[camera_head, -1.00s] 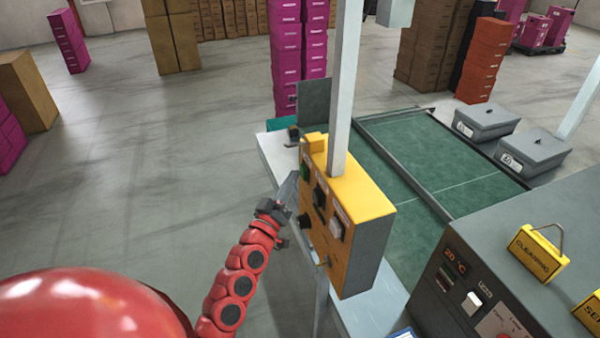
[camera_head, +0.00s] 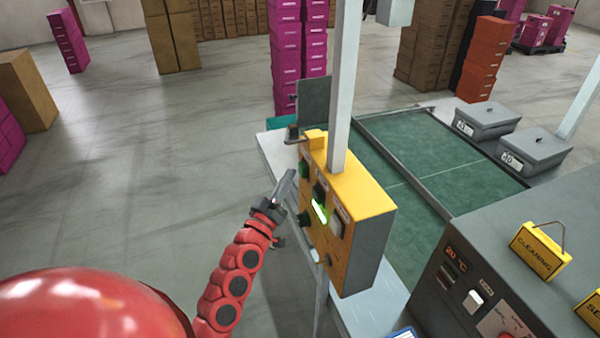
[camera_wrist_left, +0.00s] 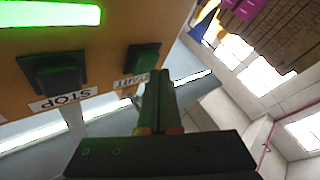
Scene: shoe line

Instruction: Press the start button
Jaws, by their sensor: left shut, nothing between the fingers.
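The yellow control panel (camera_head: 360,205) stands on a pole beside the green line. A green light bar (camera_head: 320,211) on its face is lit. In the left wrist view the green start button (camera_wrist_left: 143,57) sits above its upside-down START label, close to the fingertips. A darker button (camera_wrist_left: 57,73) is beside it, with an upside-down STOP label. My left gripper (camera_head: 286,184) is shut and empty, just left of the panel's face, with a small gap visible. Its shut fingers also show in the left wrist view (camera_wrist_left: 160,95). My right gripper is not in view.
Grey lidded boxes (camera_head: 533,150) stand beyond the green line. Open floor lies left of the panel.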

